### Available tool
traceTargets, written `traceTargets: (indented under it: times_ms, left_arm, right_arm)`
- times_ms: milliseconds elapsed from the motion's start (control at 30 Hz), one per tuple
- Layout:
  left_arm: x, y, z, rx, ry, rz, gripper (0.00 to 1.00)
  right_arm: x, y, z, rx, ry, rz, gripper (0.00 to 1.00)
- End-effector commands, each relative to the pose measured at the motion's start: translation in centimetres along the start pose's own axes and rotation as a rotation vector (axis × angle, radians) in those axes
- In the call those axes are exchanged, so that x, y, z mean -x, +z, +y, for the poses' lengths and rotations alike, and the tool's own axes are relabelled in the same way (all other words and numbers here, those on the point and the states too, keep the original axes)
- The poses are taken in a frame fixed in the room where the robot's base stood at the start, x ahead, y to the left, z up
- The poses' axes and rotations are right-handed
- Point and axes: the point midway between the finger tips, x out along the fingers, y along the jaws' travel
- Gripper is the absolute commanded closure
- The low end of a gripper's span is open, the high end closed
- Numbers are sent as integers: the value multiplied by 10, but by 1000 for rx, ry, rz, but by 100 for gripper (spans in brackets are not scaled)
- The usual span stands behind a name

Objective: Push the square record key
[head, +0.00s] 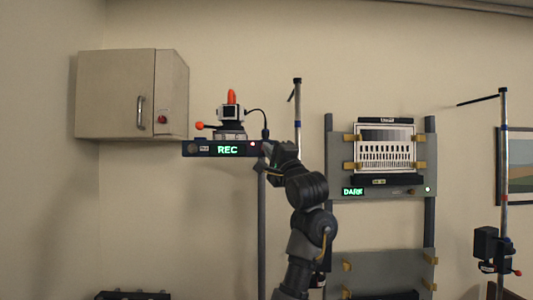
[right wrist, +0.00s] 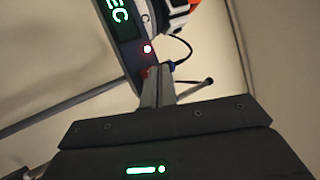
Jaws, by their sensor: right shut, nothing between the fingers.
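A dark control bar (head: 203,149) shows a green lit "REC" display (head: 228,150), with a small lit red lamp (head: 252,144) to its right. The display (right wrist: 116,12) and lamp (right wrist: 147,48) also show in the right wrist view. My right gripper (head: 266,146) is at the right end of the bar, shut and empty. In the right wrist view its closed fingertips (right wrist: 158,72) are by a dull red patch (right wrist: 145,72) on the bar, perhaps the record key. The fingers partly cover it; contact cannot be told. My left gripper is out of view.
A camera-like device (head: 230,115) with an orange-red top stands on the bar, with a black cable beside it. A wall cabinet (head: 118,95) is at left. A panel reading "DARK" (head: 352,191) is at right, beyond my right arm.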

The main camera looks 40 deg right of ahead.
Motion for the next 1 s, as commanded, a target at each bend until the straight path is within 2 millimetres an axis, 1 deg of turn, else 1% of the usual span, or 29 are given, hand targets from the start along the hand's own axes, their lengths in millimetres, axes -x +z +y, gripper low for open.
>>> traceTargets:
  times_ms: [267,367,467,800,900,1000]
  left_arm:
    - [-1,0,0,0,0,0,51]
    - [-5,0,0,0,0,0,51]
    - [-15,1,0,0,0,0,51]
    - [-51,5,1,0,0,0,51]
    - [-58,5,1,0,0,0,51]
    - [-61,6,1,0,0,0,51]
  right_arm:
    - [1,1,-1,0,0,0,100]
    - [4,2,-1,0,-2,0,100]
    - [12,6,-3,0,-3,-1,100]
    - [41,22,-17,0,-4,-1,100]
    - [46,25,-21,0,-3,-1,100]
    - [49,26,-25,0,-2,0,100]
